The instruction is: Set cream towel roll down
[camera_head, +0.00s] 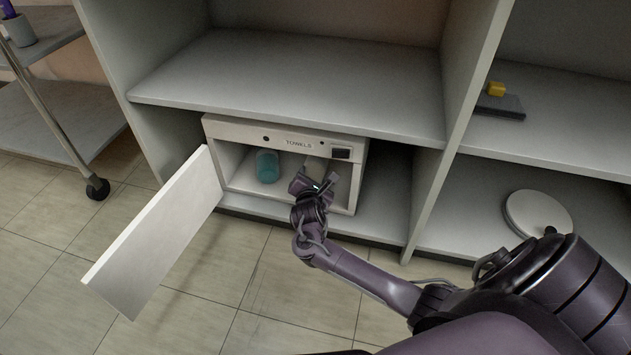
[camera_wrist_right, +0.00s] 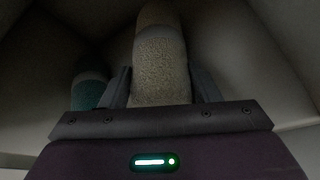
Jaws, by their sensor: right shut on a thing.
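The cream towel roll (camera_wrist_right: 160,62) is between the fingers of my right gripper (camera_wrist_right: 163,88) in the right wrist view, and the gripper is shut on it. In the head view my right gripper (camera_head: 318,184) reaches into the open front of the white towel cabinet (camera_head: 225,127), right of its middle. Part of the cream roll (camera_head: 315,166) shows just behind the gripper; the gripper hides the rest. I cannot tell whether the roll touches the cabinet floor. A teal towel roll (camera_head: 267,166) stands in the cabinet, left of my gripper. My left gripper is not in view.
The cabinet door (camera_head: 160,230) hangs open to the left. The cabinet sits on the low shelf under a grey shelf board (camera_head: 290,85). A white round object (camera_head: 538,213) lies on the right shelf. A wheeled cart (camera_head: 60,115) stands at left.

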